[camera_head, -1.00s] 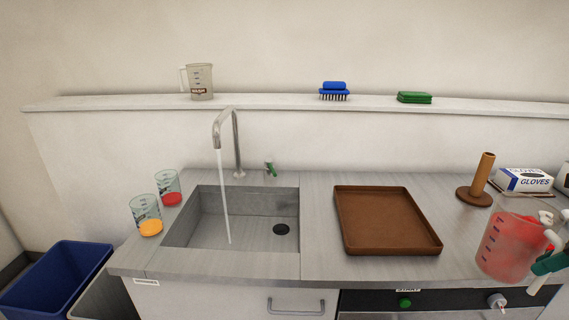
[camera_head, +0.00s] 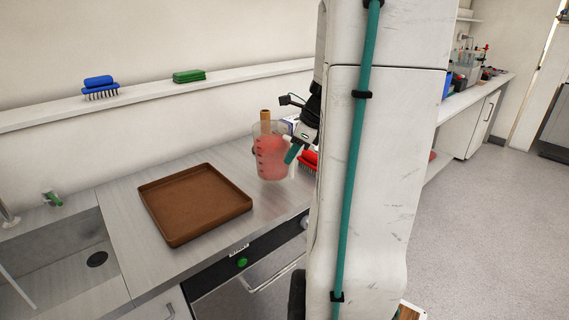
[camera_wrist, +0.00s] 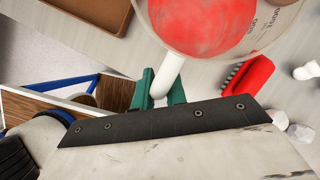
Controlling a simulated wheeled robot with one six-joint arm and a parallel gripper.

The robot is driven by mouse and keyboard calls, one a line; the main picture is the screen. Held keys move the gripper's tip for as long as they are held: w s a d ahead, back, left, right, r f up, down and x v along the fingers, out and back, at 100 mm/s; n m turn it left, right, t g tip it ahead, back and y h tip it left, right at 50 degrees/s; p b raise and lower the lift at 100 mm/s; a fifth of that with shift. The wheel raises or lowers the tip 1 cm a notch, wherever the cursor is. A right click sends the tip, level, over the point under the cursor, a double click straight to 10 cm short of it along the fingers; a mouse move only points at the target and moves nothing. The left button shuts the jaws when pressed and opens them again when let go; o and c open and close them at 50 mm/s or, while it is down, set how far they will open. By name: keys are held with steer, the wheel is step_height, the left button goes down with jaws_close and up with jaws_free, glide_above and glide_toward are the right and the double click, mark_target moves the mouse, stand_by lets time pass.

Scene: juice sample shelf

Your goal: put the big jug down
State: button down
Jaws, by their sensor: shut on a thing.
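The big jug (camera_head: 271,160) is clear, with red juice in it, and looks upright over the counter to the right of the brown tray. I cannot tell whether its base touches the counter. My gripper (camera_head: 292,153) has green fingers and is at the jug's right side. In the wrist view, the gripper (camera_wrist: 160,88) is shut on the jug's pale handle (camera_wrist: 168,72), and the jug (camera_wrist: 205,22) with its red juice fills the top of the picture. My arm hides the counter to the right in the head view.
The brown tray (camera_head: 194,203) lies empty on the counter (camera_head: 130,240), left of the jug. A wooden post (camera_head: 265,115) stands behind the jug. A red brush (camera_head: 309,159) lies close to its right, also in the wrist view (camera_wrist: 246,84). The sink (camera_head: 70,262) is at the left.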

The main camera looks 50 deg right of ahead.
steer(key=shift+w+d+f, duration=0.1)
steer(key=shift+w+f, duration=0.05)
steer(key=shift+f, duration=1.7)
steer(key=c, duration=1.4)
jaws_free()
steer(key=shift+c, duration=0.2)
